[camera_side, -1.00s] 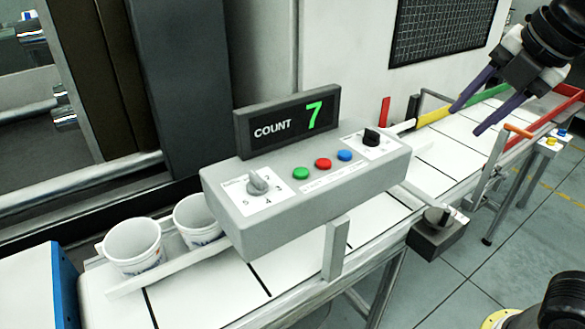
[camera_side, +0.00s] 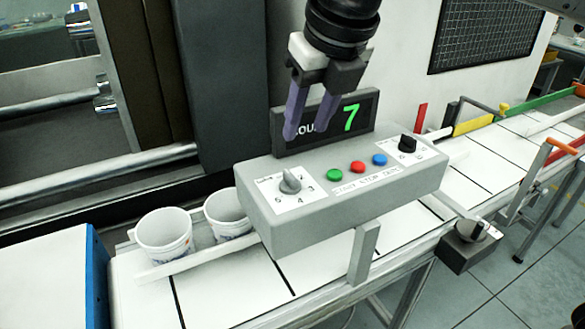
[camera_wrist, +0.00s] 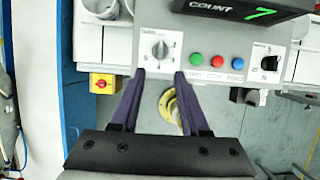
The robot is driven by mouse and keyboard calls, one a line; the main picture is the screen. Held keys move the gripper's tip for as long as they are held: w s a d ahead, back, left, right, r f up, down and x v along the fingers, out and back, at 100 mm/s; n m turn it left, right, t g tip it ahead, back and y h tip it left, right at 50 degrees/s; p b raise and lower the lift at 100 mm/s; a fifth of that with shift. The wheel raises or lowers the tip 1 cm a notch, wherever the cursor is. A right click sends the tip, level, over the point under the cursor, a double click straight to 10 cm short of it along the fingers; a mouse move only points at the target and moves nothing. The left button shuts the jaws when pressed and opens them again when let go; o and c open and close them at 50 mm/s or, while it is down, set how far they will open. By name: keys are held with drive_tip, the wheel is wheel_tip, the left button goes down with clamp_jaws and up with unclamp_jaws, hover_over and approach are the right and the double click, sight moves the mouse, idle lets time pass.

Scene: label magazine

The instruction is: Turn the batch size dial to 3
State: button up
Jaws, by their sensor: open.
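The batch size dial (camera_side: 291,183) is a grey knob on a white numbered plate at the left end of the grey control box (camera_side: 330,213). It also shows in the wrist view (camera_wrist: 160,49); its exact setting is too small to read. My gripper (camera_side: 308,128) has purple fingers, open and empty. In the side view it hangs above the box and in front of the count display (camera_side: 350,115), which shows a green 7. In the wrist view the fingertips (camera_wrist: 161,72) point toward the dial, apart from it, with the dial between their lines.
Green (camera_side: 334,175), red (camera_side: 357,167) and blue (camera_side: 379,160) buttons sit right of the dial, then a black knob (camera_side: 407,143). Two white cups (camera_side: 164,236) stand left of the box on the conveyor.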

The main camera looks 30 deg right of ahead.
sight(291, 175)
drive_tip(key=x, duration=1.2)
drive_tip(key=shift+f, duration=0.2)
clamp_jaws()
